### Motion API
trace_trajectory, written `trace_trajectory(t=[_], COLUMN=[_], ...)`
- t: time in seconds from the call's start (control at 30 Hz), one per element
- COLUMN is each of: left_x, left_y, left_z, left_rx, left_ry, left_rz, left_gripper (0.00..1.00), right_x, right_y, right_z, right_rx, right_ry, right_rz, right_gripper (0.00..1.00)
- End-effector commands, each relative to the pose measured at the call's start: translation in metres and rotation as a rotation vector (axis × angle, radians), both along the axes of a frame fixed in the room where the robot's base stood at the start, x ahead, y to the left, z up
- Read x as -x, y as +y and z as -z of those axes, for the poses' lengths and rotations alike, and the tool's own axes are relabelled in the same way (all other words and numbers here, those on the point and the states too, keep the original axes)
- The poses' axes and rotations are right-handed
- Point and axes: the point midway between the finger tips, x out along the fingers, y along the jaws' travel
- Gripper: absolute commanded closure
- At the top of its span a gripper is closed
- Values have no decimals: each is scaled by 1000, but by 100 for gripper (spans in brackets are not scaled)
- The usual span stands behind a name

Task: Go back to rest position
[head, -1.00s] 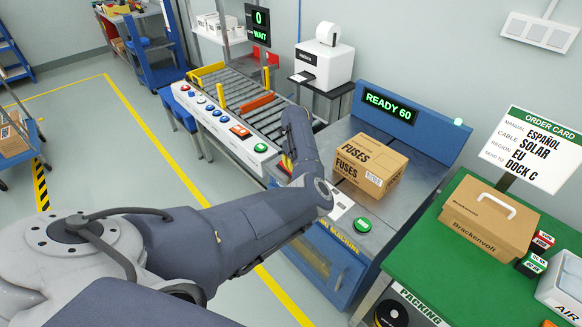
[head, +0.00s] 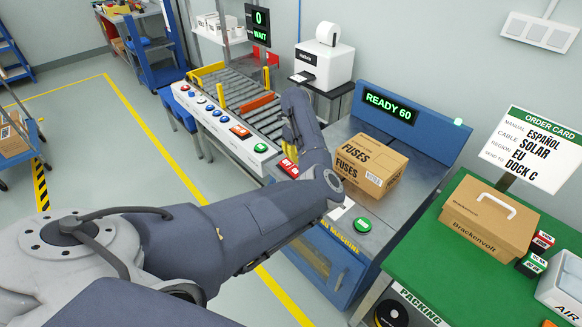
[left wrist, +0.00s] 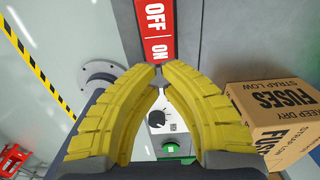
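My left arm reaches in from the left in the head view and bends over the near edge of the metal machine table. The yellow fingers of my left gripper (head: 288,138) show only partly behind the wrist, left of the fuses box. In the left wrist view the yellow fingers of this gripper (left wrist: 159,70) curve together with their tips almost meeting and nothing held between them. A red OFF/ON switch (left wrist: 158,30) lies just beyond the tips. It also shows in the head view (head: 289,168), close to my gripper. My right gripper is not in view.
The fuses box (head: 368,165) stands on the machine table, close right of my wrist. A green button (head: 362,225) is in front of it. The roller conveyor (head: 235,95) lies behind left. A brown carton (head: 488,225) stands on the green packing table.

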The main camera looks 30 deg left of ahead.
Motion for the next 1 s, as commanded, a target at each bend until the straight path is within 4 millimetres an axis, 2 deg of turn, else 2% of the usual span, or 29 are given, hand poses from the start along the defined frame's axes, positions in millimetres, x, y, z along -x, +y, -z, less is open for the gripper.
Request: trace_trajectory(t=[0.57, 0.67, 0.77, 0.87, 0.93, 1.0], left_x=[0, 4, 17, 40, 62, 84], left_y=[0, 7, 30, 72, 109, 148], left_z=[-5, -3, 3, 7, 3, -8], left_rx=[0, -27, -111, -274, -427, -599], left_ry=[0, 8, 32, 83, 134, 196], left_rz=[-1, 2, 15, 45, 81, 129], left_gripper=[100, 100, 100, 100, 100, 100], right_x=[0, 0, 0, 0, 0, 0], right_y=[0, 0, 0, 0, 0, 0], right_z=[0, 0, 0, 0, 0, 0], right_rx=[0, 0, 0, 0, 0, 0], right_ry=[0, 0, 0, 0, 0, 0], right_rz=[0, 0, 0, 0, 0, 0], right_gripper=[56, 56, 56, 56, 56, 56])
